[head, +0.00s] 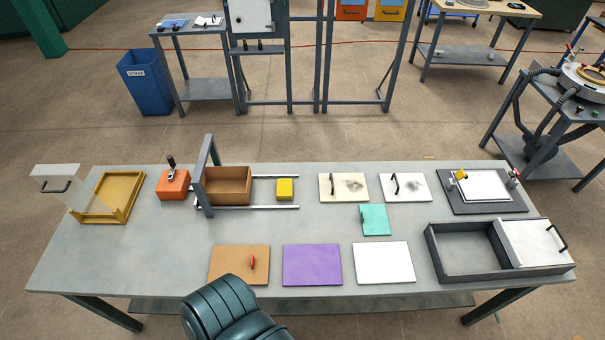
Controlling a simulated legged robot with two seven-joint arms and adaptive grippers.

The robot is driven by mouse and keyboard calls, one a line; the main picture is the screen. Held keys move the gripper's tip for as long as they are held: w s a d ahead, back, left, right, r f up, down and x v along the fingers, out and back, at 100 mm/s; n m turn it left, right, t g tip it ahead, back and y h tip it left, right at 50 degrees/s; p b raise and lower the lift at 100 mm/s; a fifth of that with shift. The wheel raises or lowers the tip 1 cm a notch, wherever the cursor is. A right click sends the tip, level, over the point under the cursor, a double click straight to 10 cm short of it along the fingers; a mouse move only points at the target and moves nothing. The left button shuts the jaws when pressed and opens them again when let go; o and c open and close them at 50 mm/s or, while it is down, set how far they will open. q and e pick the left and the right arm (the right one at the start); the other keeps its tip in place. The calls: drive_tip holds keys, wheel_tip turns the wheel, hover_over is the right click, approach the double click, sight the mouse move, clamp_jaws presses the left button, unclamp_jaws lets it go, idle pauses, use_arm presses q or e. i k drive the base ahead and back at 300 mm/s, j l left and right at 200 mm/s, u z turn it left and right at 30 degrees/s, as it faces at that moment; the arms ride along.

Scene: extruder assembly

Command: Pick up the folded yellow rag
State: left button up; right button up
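A small yellow, thick, square item (285,189) lies between two metal rails on the table, just right of a brown box (228,186). It is the only small yellow piece lying by itself, but it is too small to tell whether it is folded cloth or a solid block. A teal flat piece (375,220), cloth-like, lies right of the middle. Neither of my grippers shows in the head view.
The grey table (330,225) holds a yellow tray (122,190), an orange block (173,185), a purple sheet (312,265), a white sheet (384,262), a brown board (239,264) and a dark open tray (463,249). A dark ribbed shape covers part of the front edge.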

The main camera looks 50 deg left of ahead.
sight(285, 187)
drive_tip(key=u, duration=1.8)
drive_tip(key=l+z, duration=0.25)
